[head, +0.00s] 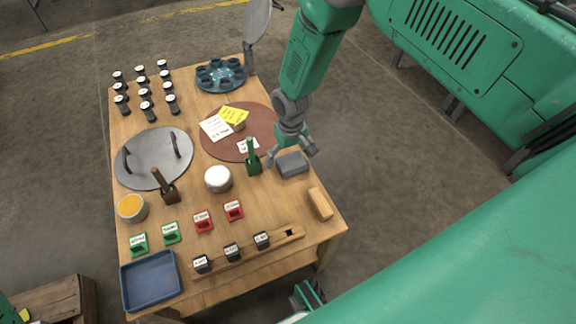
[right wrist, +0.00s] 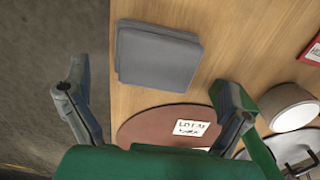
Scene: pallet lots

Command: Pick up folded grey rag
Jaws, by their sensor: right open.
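The folded grey rag (head: 292,165) lies flat on the right side of the wooden table, near its edge. In the right wrist view the rag (right wrist: 158,58) is a neat layered rectangle ahead of my fingers. My right gripper (head: 290,151) is open and empty, above and just behind the rag in the head view. Its two fingers stand wide apart in the right wrist view (right wrist: 158,105), with the rag beyond their tips and not between them. My left gripper does not show clearly.
A green-handled tool (head: 252,160) stands close left of the rag. A brown round mat (head: 215,148) with paper notes lies behind it. A white-topped round container (head: 218,180) is farther left. A wooden block (head: 320,204) lies in front. Bare tabletop surrounds the rag's front.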

